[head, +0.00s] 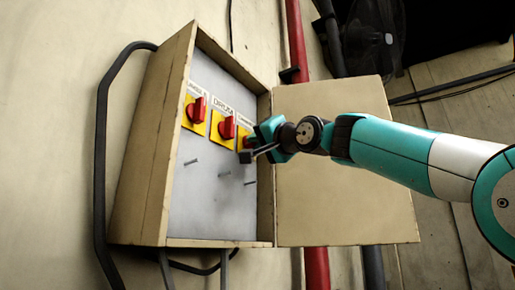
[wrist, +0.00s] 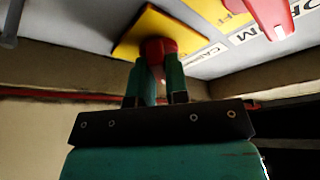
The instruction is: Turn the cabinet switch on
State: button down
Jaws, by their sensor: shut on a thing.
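The cabinet (head: 154,160) is an open beige wall box with a grey panel (head: 215,195) inside. Three red rotary switches on yellow plates sit in a row on the panel: the left switch (head: 196,110), the middle switch (head: 227,127) and the right switch (head: 246,141). My gripper (head: 255,148) reaches in from the right at the right switch and partly hides it. In the wrist view my gripper (wrist: 158,85) has its fingers shut on the red knob of the right switch (wrist: 158,47). The switch's exact angle is hidden by the fingers.
The cabinet door (head: 345,190) stands open to the right, below my arm. Metal pegs (head: 191,161) stick out of the panel under the switches. A red pipe (head: 297,40) and a dark fan (head: 375,35) are behind. A black conduit (head: 100,160) runs along the left.

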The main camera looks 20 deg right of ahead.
jog(key=shift+w+d+f+n+g+y+b, duration=0.15)
jog(key=shift+n+g+y, duration=0.2)
jog(key=shift+n+y, duration=1.1)
jog(key=shift+r+n+g+y+b, duration=0.1)
jog(key=shift+n+g+y, duration=0.3)
jog(key=shift+n, duration=2.1)
jog(key=shift+w+d+f+n+g+y+b, duration=0.2)
jog(key=shift+n+y, duration=0.85)
jog(key=shift+n, duration=0.9)
jog(key=shift+s+a+r, duration=0.1)
jog(key=shift+s+a, duration=0.05)
jog(key=c, duration=1.1)
grip_release()
jog(key=shift+s, duration=0.15)
jog(key=b+v, duration=0.8)
jog(key=v, duration=0.9)
jog(key=shift+d, duration=0.2)
